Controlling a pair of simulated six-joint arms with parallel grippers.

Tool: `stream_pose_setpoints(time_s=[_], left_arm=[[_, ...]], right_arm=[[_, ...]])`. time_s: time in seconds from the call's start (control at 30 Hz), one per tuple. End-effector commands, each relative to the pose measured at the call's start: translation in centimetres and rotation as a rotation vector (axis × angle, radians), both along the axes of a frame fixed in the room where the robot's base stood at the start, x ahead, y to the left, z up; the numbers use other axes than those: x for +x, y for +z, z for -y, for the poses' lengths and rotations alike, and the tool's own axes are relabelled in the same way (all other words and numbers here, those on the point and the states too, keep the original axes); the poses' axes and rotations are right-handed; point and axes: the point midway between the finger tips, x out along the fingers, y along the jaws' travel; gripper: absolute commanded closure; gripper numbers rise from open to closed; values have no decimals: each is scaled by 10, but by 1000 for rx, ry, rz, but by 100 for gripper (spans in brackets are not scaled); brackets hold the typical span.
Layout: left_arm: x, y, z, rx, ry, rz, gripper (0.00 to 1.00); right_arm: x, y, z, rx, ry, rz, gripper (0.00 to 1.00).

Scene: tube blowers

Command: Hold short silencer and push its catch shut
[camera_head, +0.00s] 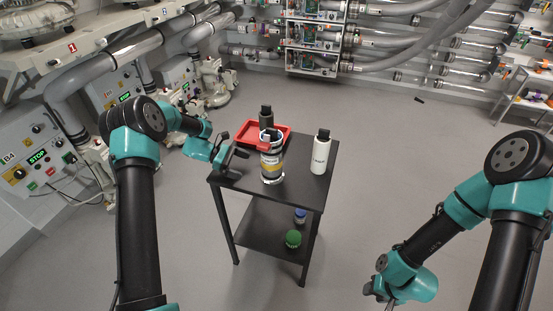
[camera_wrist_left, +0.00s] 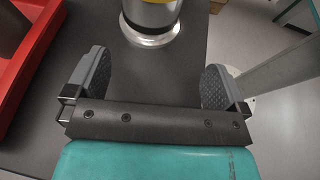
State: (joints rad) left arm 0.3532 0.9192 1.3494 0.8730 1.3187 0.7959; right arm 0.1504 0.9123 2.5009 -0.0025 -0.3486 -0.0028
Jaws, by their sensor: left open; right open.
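A metal cylinder with a pale label and a yellow band, apparently the short silencer (camera_head: 272,168), stands upright on a small dark table. Its lower end and bright base rim also show at the top of the left wrist view (camera_wrist_left: 152,22). A catch cannot be made out clearly. My left gripper (camera_head: 240,161) is at the table's left side, just left of the cylinder and apart from it. In the left wrist view its padded fingers (camera_wrist_left: 155,82) are spread with nothing between them. My right gripper (camera_head: 383,293) is low at the right, away from the table, with nothing visible in it.
A red tray (camera_head: 240,138) lies behind the cylinder at the table's back left. A dark-capped bottle (camera_head: 266,117) stands at the back and a white bottle (camera_head: 320,155) at the right. A green item (camera_head: 293,239) and a blue one (camera_head: 300,215) are on the lower shelf.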

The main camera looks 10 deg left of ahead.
Motion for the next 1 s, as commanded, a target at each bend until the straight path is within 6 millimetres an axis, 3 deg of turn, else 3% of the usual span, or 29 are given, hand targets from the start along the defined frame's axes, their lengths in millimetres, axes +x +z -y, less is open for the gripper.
stream_pose_setpoints(time_s=[0.2, 0.67, 1.0], left_arm=[[15, 7, 3, -40, -48, -34, 0], [16, 7, 5, -43, -52, -38, 0], [16, -1, 30, -43, -53, -39, 0]], right_arm=[[0, 0, 0, 0, 0, 0, 57], [0, 0, 0, 0, 0, 0, 57], [0, 0, 0, 0, 0, 0, 57]])
